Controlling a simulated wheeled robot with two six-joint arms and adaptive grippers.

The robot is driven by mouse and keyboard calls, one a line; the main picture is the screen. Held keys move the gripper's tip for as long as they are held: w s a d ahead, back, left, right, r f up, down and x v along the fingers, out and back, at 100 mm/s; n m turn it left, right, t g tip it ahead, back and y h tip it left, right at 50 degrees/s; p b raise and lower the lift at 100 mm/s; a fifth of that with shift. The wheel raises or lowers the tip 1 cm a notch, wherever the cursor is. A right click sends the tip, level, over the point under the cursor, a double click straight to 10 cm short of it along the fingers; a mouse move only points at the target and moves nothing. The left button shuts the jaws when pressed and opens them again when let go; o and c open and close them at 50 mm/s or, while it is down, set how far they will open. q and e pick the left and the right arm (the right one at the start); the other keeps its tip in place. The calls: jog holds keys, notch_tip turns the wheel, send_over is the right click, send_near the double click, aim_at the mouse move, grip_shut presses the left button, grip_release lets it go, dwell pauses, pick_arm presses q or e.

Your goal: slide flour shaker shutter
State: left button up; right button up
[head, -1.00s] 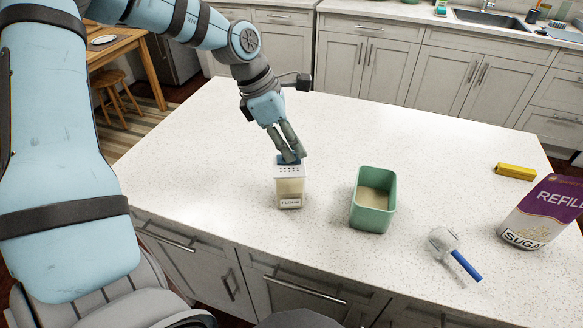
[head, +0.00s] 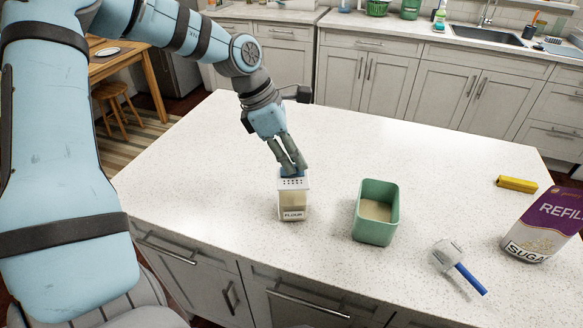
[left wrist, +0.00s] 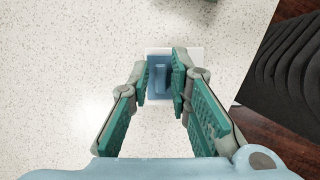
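The flour shaker (head: 293,207) stands upright on the counter in the head view, with a FLOUR label and a white perforated top. Its blue shutter (head: 290,173) lies at the far side of that top. In the left wrist view the shutter (left wrist: 158,94) shows a raised tab between my fingers. My left gripper (head: 292,168) points down at the shutter. In the left wrist view its fingers (left wrist: 162,83) stand on either side of the tab with small gaps, so it looks open. My right gripper is in neither view.
A green open container (head: 374,232) with pale powder stands right of the shaker. The white counter (head: 210,170) is clear left of the shaker.

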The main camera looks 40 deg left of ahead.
pick_arm(q)
jog(key=c, duration=0.4)
jog(key=shift+o, duration=0.2)
jog(key=shift+s+d+b, duration=1.1)
jog(key=shift+s+d, duration=0.05)
jog(key=shift+s, duration=0.1)
jog(key=o, duration=0.5)
notch_tip(320, 180, up, 7)
jog(key=p, duration=0.5)
jog(key=shift+p, duration=0.4)
